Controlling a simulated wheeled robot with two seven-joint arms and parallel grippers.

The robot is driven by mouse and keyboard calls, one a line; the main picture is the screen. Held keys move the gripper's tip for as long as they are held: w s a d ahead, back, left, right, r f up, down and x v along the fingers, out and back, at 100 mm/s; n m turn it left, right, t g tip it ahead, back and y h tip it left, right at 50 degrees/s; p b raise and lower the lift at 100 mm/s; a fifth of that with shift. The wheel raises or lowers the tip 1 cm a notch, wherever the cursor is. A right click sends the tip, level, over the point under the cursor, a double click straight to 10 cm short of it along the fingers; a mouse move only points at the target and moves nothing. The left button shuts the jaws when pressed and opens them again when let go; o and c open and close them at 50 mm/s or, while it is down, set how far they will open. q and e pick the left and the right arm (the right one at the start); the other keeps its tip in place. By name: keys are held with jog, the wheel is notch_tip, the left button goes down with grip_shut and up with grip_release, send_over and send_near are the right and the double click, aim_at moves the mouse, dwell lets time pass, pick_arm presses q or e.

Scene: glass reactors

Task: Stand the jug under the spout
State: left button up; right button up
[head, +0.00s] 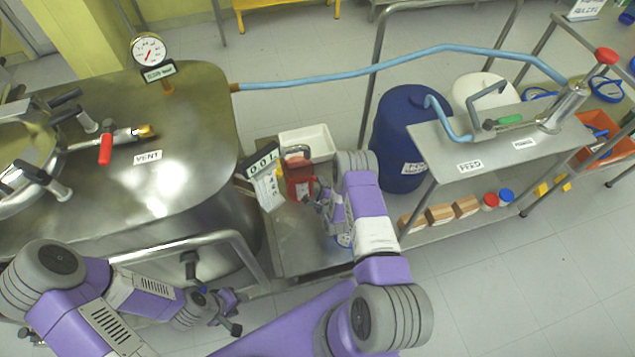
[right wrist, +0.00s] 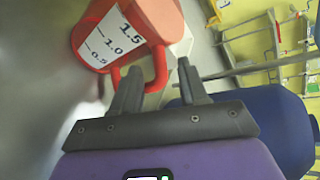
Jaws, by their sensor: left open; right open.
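My right gripper (head: 318,197) is at the jug's handle side, open. In its wrist view the fingers (right wrist: 160,85) are apart, with part of the handle between them; contact cannot be told. My left gripper (head: 228,308) is open and empty, low in front of the vessel.
The steel vessel (head: 200,110) with gauge and clamps fills the left. A white bin (head: 307,143) stands behind the jug. A blue drum (head: 398,135) and a steel bench (head: 495,140) are to the right. A blue hose (head: 400,62) crosses above. Floor at lower right is clear.

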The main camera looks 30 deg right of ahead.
jog(key=s+a+r+n+g+y+p, duration=0.1)
jog(key=s+a+r+n+g+y, duration=0.2)
jog(key=s+a+n, duration=0.8)
jog(key=s+a+r+n+g+y+p, duration=0.2)
jog(key=s+a+r+n+g+y, duration=0.2)
jog(key=s+a+r+n+g, duration=0.4)
jog(key=s+a+n+g, duration=0.1)
jog(key=s+a+n, duration=0.2)
jog(key=s, duration=0.4)
jog(key=shift+s+r+n+g, duration=0.2)
jog(key=shift+n+g, duration=0.1)
jog(key=shift+n, duration=0.2)
notch_tip(320, 180, up, 5)
jog(key=p, duration=0.4)
jog(key=shift+w+f+p, duration=0.1)
jog(key=shift+f+p, duration=0.1)
jog(key=shift+p, duration=0.15)
jog(key=shift+d, duration=0.1)
